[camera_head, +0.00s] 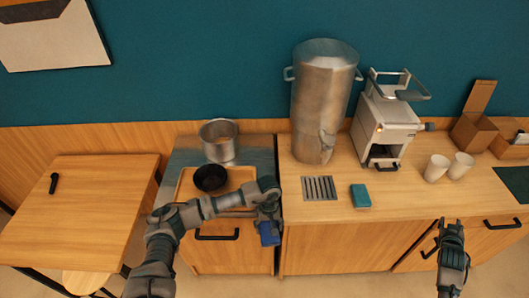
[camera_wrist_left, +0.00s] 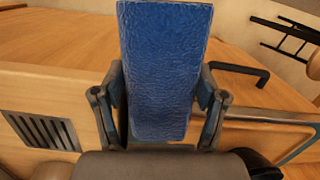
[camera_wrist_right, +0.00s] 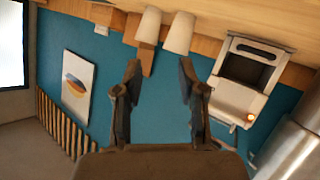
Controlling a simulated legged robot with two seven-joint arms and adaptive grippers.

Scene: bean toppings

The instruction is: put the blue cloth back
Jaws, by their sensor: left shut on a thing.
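A blue cloth (camera_wrist_left: 165,60) fills the middle of the left wrist view, with one finger of my left gripper (camera_wrist_left: 163,105) on each side of it. My left gripper is shut on the cloth. In the head view the cloth (camera_head: 269,233) hangs below my left gripper (camera_head: 267,214), in front of the counter's front edge. My right gripper (camera_head: 452,235) is at the lower right of the head view, in front of the counter. In the right wrist view its fingers (camera_wrist_right: 158,85) stand apart with nothing between them.
A teal block (camera_head: 360,196) lies on the counter beside a metal grate (camera_head: 319,188). Behind stand a tall metal urn (camera_head: 322,105), a white machine (camera_head: 385,125) and two white cups (camera_head: 436,168). A pot (camera_head: 218,142) and black bowl (camera_head: 210,178) are left. A wooden table (camera_head: 85,205) stands far left.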

